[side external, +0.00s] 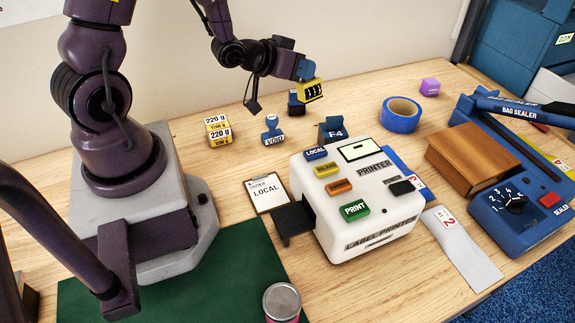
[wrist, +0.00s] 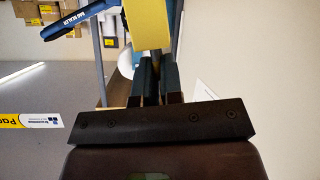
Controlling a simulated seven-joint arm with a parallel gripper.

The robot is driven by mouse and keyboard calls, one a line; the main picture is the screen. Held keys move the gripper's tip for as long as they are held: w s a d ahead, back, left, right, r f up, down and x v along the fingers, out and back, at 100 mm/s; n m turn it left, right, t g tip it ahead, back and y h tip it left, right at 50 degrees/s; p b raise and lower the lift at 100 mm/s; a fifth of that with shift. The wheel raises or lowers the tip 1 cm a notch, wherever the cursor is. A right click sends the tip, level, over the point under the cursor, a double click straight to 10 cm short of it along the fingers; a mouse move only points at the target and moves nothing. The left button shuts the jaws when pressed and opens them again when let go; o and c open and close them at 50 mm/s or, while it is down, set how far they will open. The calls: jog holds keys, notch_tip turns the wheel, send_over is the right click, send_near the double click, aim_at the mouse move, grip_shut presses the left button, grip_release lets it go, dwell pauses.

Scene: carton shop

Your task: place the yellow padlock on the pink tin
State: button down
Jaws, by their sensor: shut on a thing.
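The yellow padlock (side external: 312,91), with black dials on its face, is held in my gripper (side external: 305,71) above the back of the table. In the wrist view the padlock (wrist: 148,24) is a yellow block at the tips of the dark fingers (wrist: 158,70), partly cut off by the top edge. My gripper is shut on it. The pink tin (side external: 282,302) stands at the bottom edge of the side view, on or beside the green mat. Its silver lid is bare and its lower part is cut off. The padlock is far from the tin, towards the back.
The white label printer (side external: 372,216) stands between the padlock and the right front. A blue VOID stamp (side external: 272,130), a dark blue stamp (side external: 296,104) and an F4 block (side external: 333,130) are behind it. A clipboard (side external: 268,192) lies left. The green mat (side external: 215,285) is mostly clear.

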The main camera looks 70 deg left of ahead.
jog(key=w+d+r+m+h, duration=0.2)
jog(key=d+m+h, duration=0.4)
jog(key=d, duration=0.8)
jog(key=m+g+h, duration=0.7)
jog(key=m+g, duration=1.1)
jog(key=m, duration=0.3)
send_over(284, 294)
jog(key=shift+t, duration=0.3)
jog(key=shift+f, duration=3.65)
jog(key=shift+f, duration=0.1)
jog(key=c, duration=1.6)
grip_release()
jog(key=o, duration=0.3)
